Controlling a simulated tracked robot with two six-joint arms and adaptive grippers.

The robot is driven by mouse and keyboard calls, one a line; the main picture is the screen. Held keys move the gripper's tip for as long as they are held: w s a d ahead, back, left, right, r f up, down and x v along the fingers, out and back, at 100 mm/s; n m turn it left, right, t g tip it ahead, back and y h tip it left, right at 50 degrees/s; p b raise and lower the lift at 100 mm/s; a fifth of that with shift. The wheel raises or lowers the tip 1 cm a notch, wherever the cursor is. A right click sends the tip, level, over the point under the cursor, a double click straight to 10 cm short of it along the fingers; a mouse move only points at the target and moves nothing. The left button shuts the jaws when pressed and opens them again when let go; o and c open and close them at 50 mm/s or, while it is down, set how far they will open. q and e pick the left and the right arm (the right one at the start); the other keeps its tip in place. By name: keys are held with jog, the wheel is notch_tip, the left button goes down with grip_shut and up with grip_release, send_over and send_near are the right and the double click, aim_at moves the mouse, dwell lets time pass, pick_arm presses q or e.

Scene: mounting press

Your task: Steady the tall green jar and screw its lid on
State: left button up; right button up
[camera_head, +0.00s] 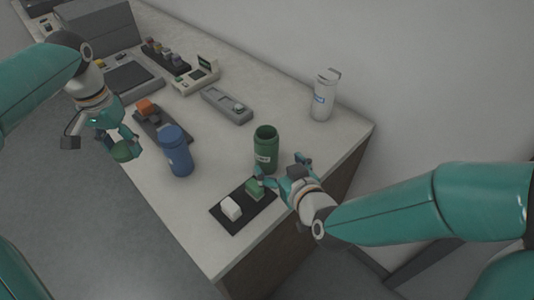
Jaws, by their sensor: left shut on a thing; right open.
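The tall green jar (266,148) stands upright and open-topped on the bench, with a pale label low on its side. My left gripper (122,142) is shut on the round green lid (122,152), held past the bench's left edge, well left of the jar. My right gripper (279,172) is open, its fingers close to the lower right of the jar. Whether a finger touches the jar I cannot tell.
A blue jar (176,152) stands between the lid and the green jar. A black mat (234,220) carries a white block (231,209) and a green block (255,189). A white bottle (322,98) stands at the back right. A grey device (227,106) lies behind the jar.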

aim_at(271, 157)
pick_arm(q)
jog(key=shift+w+r, duration=0.1)
jog(key=shift+r, duration=0.05)
pick_arm(e)
jog(key=x, duration=0.3)
jog(key=shift+w+f, duration=0.1)
jog(key=shift+f, duration=0.05)
jog(key=shift+w, duration=0.1)
pick_arm(q)
jog(key=shift+r+p, duration=0.25)
jog(key=shift+p, duration=0.1)
pick_arm(e)
jog(key=shift+w+a+f, duration=0.15)
jog(key=shift+w+f, duration=0.05)
jog(key=shift+w, duration=0.05)
pick_arm(q)
jog(key=shift+r+p, duration=0.55)
jog(key=shift+p, duration=0.05)
pick_arm(e)
jog(key=shift+f+x, duration=0.25)
jog(key=shift+x, duration=1.95)
jog(key=shift+c, duration=0.2)
